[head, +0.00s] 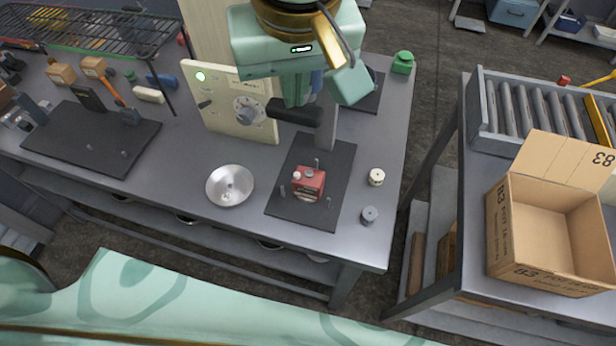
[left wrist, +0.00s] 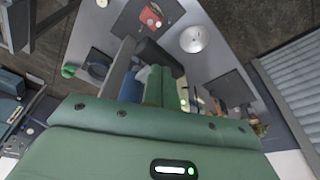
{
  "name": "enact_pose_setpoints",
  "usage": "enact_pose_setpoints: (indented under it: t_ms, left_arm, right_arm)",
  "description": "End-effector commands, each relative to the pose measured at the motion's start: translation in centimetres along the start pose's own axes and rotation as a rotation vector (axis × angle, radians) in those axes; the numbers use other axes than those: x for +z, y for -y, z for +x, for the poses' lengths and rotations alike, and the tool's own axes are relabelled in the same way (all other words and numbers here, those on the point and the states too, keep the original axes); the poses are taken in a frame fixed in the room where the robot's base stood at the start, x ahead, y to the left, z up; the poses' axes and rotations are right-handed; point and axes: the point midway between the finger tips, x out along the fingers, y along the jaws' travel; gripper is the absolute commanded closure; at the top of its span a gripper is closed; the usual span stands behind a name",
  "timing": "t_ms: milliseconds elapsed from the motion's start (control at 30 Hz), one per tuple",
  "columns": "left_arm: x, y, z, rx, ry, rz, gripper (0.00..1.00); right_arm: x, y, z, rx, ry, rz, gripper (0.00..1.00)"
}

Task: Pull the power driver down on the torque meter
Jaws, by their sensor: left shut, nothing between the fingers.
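The torque meter (head: 308,184), a small red box, sits on a black base plate (head: 335,165) on the grey bench. It also shows in the left wrist view (left wrist: 150,18). A grey post (head: 338,135) stands at the plate's back. A black horizontal part (head: 293,112), which looks like part of the power driver, is near the post's top, above the meter; it shows in the left wrist view (left wrist: 158,56) too. A blue part is mostly hidden beside it. My left gripper (head: 297,98) is shut and empty close to the black part; I cannot tell whether they touch. My right gripper is not in view.
A cream panel (head: 225,95) with a dial stands left of the gripper. A metal bowl (head: 229,185) is left of the meter; small cylinders (head: 376,177) are to its right. An open cardboard box (head: 550,230) is on the right table.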

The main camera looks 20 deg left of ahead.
Motion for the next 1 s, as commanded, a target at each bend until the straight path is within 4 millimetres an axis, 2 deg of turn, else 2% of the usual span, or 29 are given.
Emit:
enact_pose_setpoints:
  t_ms: [33, 600, 1000]
  left_arm:
    - [-0.2, 0.0, -0.8, 0.000, -0.001, -0.001, 1.00]
    - [-1.3, 0.0, -5.4, 0.000, -0.001, 0.000, 1.00]
    - [-1.4, 0.0, -5.7, 0.000, 0.000, 0.000, 1.00]
  right_arm:
    - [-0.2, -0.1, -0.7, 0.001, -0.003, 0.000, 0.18]
    - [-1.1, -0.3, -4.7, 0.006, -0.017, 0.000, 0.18]
    - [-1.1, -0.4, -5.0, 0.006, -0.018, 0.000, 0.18]
